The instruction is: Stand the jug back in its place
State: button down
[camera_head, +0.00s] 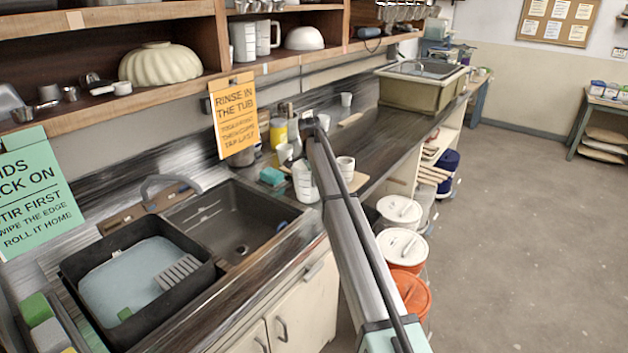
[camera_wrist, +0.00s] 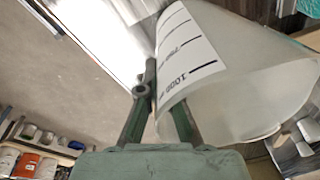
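The jug (camera_head: 304,182) is pale and translucent with dark measuring marks. In the head view it shows upright just left of my arm, by the counter's front edge; I cannot tell whether it touches the counter. In the wrist view the jug (camera_wrist: 245,85) fills the upper right, its printed scale and "1000" mark facing the fingers. My gripper (camera_wrist: 157,105) has its green-grey fingers drawn close together at the jug's wall, one outside and one partly hidden by the jug. It looks shut on that wall. In the head view my arm hides the gripper.
The dark counter (camera_head: 385,135) holds a white cup (camera_head: 345,167), a teal block (camera_head: 271,176) and a yellow container (camera_head: 278,131). The sink (camera_head: 232,215) lies to the left. Shelves (camera_head: 110,15) hang above. Lidded buckets (camera_head: 402,247) stand below right; the floor is open.

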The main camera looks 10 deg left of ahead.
jog(key=shift+f, duration=0.3)
jog(key=shift+f, duration=0.15)
jog(key=c, duration=1.3)
grip_release()
jog(key=shift+r, duration=0.75)
jog(key=r+b, duration=0.1)
jog(key=r, duration=0.2)
jog(key=s+r+b, duration=0.1)
jog(key=r, duration=0.3)
jog(key=r+b, duration=0.1)
jog(key=r, duration=0.3)
jog(key=shift+s+a+r, duration=0.2)
jog(key=shift+s+a, duration=0.05)
jog(key=shift+a, duration=0.05)
